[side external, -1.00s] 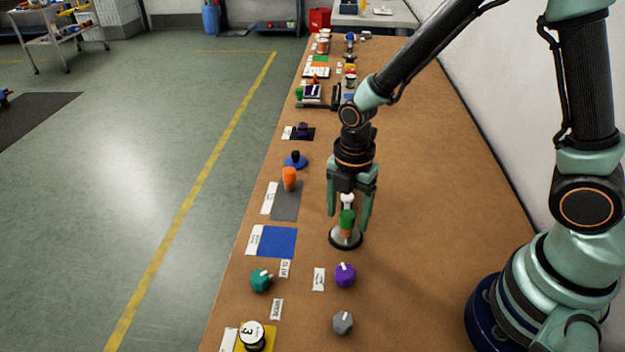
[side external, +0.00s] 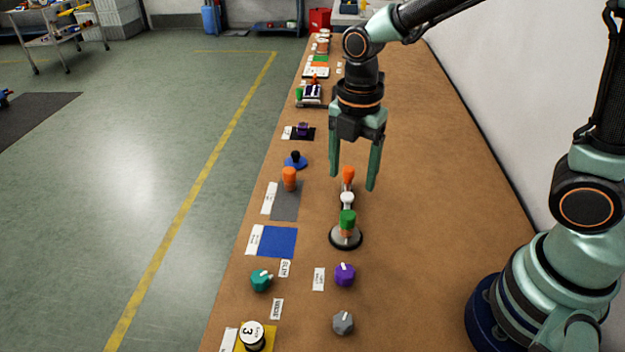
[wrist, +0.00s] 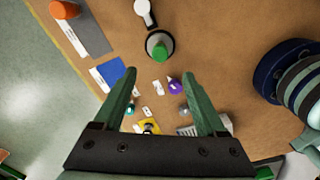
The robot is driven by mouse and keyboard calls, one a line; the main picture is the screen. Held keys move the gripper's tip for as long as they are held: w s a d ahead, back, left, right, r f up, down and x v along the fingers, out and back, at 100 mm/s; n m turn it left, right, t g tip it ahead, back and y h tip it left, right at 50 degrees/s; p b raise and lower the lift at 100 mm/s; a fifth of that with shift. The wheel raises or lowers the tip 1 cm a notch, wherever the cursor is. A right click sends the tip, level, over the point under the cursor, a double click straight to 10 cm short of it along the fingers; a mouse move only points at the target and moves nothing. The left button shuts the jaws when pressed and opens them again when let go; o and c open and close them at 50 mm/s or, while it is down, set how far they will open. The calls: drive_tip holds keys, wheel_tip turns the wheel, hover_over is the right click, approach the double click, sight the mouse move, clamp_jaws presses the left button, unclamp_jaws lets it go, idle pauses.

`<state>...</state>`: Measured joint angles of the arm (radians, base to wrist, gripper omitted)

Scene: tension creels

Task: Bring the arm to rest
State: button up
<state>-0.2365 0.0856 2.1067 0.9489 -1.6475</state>
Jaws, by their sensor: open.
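My gripper (side external: 355,185) is open and empty, with its two green fingers pointing down above the bench. The fingers also show spread apart in the wrist view (wrist: 165,78). Below and in front of it stands a round dark base with a green-topped spool (side external: 347,218) on it, which also shows in the wrist view (wrist: 159,46). A white knob (side external: 347,198) and an orange piece (side external: 348,174) show just behind that spool, the orange piece between the fingers in the picture. I see no contact between the fingers and any of these.
An orange peg (side external: 289,178) stands by a grey mat (side external: 287,205). A blue mat (side external: 278,242), teal knob (side external: 261,280), purple knob (side external: 345,274) and grey knob (side external: 343,322) lie nearer.

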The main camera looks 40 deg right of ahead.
drive_tip(key=s+d+r+m+t, duration=0.2)
drive_tip(key=d+r+m, duration=0.2)
drive_tip(key=m, duration=0.6)
drive_tip(key=s+d+r+m+t, duration=0.3)
drive_tip(key=r+m, duration=0.3)
drive_tip(key=m, duration=0.5)
drive_tip(key=shift+d+m+t, duration=0.3)
drive_tip(key=shift+d, duration=0.25)
